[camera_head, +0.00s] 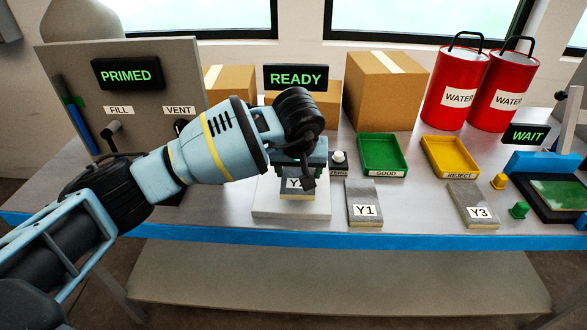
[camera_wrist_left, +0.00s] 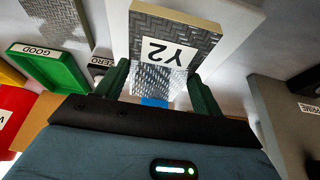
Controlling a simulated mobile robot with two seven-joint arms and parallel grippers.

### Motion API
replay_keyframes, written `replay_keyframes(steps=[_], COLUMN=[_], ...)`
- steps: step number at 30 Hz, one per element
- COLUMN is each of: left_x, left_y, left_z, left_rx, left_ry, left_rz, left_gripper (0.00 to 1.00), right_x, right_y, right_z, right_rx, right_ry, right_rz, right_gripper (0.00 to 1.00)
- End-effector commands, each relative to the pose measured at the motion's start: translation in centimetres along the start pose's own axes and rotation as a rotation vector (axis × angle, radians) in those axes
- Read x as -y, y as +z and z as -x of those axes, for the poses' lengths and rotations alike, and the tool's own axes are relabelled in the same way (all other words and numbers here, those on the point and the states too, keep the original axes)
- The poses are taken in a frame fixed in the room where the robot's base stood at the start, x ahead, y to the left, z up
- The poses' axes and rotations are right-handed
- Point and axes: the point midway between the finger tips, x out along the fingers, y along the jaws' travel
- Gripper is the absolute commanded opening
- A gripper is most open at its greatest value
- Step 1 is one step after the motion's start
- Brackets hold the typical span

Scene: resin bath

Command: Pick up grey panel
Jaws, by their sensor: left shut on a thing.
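The grey panel labelled Y2 (camera_head: 291,191) is at the white platform (camera_head: 265,207) near the table's front edge. Whether it rests on the platform or is just above it, I cannot tell. My left gripper (camera_head: 299,172) reaches down over it and is shut on it. In the left wrist view the patterned Y2 panel (camera_wrist_left: 188,22) sits between the two dark green fingers of the left gripper (camera_wrist_left: 160,88). Grey panel Y1 (camera_head: 361,191) lies just right of the platform. Grey panel Y3 (camera_head: 468,196) lies farther right. My right gripper is not in view.
A green GOOD tray (camera_head: 382,173) and a yellow REJECT tray (camera_head: 450,176) stand behind Y1 and Y3. A grey PRIMED cabinet (camera_head: 175,70) with levers stands left. Cardboard boxes (camera_head: 385,90) and red WATER drums (camera_head: 455,85) stand behind. The WAIT sign (camera_head: 526,135) is right.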

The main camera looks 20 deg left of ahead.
Motion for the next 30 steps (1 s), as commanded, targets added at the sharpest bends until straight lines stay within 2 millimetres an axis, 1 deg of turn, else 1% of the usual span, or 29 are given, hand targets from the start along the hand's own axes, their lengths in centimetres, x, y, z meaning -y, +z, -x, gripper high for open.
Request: replay_keyframes(steps=[1,9,15,21,30], left_x=[-0.7,-4.0,-5.6,-6.3,-6.3], left_y=[0.9,6.2,8.9,10.0,10.2], left_z=[0.6,3.4,4.9,5.5,5.7], left_rx=[-0.003,-0.003,-0.002,-0.002,-0.001], left_ry=[0.004,0.004,0.002,0.001,0.001], left_rz=[-0.005,-0.005,-0.001,0.001,0.001], left_gripper=[0.39,0.39,0.39,0.39,0.39], right_x=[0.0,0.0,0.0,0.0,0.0], right_y=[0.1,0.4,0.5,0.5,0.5], right_z=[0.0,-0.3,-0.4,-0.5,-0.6], right_rx=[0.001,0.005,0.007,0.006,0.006], right_ry=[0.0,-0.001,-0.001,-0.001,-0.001], right_rz=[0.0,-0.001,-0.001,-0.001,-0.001], right_gripper=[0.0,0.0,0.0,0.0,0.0])
